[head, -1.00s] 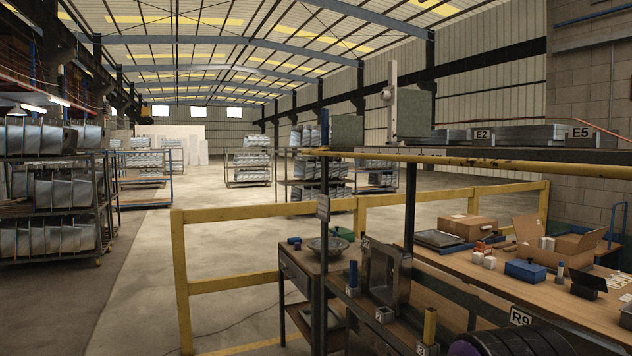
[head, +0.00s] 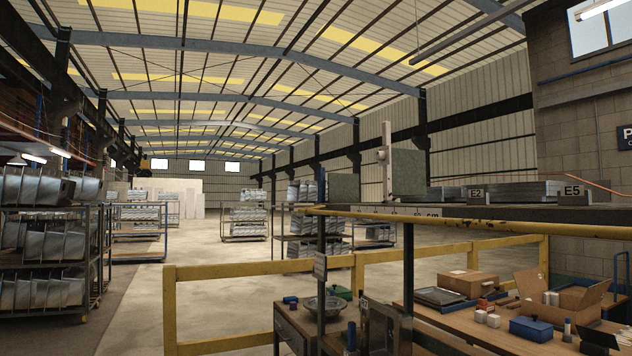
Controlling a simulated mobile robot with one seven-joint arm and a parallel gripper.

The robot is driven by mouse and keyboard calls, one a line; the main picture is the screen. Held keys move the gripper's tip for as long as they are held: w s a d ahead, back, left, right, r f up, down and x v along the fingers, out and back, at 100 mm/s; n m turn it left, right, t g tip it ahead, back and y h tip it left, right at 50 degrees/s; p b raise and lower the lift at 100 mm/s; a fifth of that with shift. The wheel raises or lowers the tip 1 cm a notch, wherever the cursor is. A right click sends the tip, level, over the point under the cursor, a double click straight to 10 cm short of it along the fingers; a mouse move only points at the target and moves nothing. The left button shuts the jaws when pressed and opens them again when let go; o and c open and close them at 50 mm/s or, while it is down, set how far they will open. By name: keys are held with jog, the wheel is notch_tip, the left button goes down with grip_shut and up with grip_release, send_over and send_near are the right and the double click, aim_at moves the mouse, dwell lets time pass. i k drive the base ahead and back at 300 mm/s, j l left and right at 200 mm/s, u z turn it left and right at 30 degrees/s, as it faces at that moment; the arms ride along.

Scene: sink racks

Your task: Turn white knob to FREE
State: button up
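A pale upright post (head: 387,165) stands on the high shelf right of centre in the head view. A small round pale piece (head: 381,155) sticks out on its left side. It may be the white knob, but it is too small to tell. I cannot read the word FREE or any knob marking. A grey-green block (head: 407,172) stands just right of the post. My gripper is not in view.
The shelf's yellow front rail (head: 470,223) crosses the right side. Flat metal stacks lie on it by labels E2 (head: 475,194) and E5 (head: 572,190). Below are a workbench with an open cardboard box (head: 553,300) and a yellow barrier (head: 225,270). Open floor (head: 140,300) lies left.

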aim_at(378, 155)
jog(key=i+j+z, duration=0.25)
jog(key=i+j, duration=0.15)
jog(key=i+j+z, duration=0.3)
jog(key=j, duration=0.25)
